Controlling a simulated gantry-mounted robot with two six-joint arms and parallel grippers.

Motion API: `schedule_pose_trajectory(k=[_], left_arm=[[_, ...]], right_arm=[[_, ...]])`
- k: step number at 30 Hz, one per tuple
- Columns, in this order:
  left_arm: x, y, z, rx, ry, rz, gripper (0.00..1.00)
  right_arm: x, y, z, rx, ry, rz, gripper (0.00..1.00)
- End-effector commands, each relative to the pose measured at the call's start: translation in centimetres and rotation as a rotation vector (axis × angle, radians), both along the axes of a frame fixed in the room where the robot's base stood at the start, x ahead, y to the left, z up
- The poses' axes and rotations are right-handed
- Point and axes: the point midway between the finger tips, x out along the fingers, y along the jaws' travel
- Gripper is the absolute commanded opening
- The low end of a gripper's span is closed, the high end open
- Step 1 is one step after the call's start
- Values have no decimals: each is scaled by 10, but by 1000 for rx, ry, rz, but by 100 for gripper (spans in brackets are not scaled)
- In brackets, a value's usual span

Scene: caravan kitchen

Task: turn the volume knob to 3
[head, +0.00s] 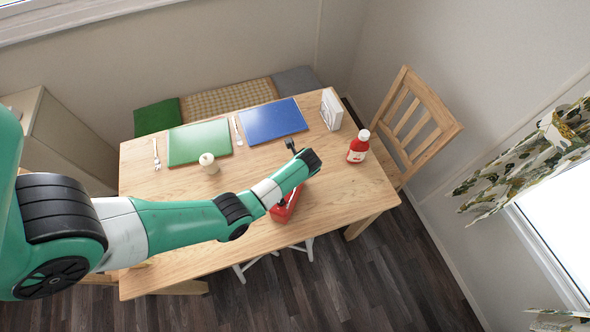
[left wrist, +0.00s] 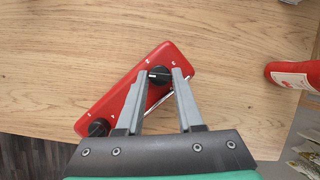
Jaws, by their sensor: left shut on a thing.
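The red radio-like box (head: 286,207) lies on the wooden table under my left arm, mostly hidden by it in the head view. In the left wrist view its red panel (left wrist: 118,97) lies slanted, with small white marks and two black knobs. One knob (left wrist: 159,75) is between the fingertips of my left gripper (left wrist: 161,76), which is shut on it. The other knob (left wrist: 98,127) is at the lower left of the panel, beside the left finger. I cannot read the white marks clearly, nor which knob is the volume knob. My right gripper is not in view.
A red bottle with a white cap (head: 358,147) stands right of my left gripper. A green mat (head: 199,143), a blue mat (head: 272,120), a pale round jar (head: 209,163) and a white upright holder (head: 331,109) are farther back on the table. The right front tabletop is clear.

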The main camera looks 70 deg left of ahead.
Motion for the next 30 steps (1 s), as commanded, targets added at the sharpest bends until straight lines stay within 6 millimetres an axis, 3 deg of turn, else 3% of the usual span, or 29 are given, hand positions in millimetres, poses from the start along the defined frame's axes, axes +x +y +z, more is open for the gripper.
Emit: schedule_pose_trajectory(k=[15, 30], left_arm=[[-4, 1, -1, -1, 2, -352, 0], [-4, 1, 0, 0, 1, -418, 0]], right_arm=[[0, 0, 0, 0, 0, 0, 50], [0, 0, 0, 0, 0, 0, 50]])
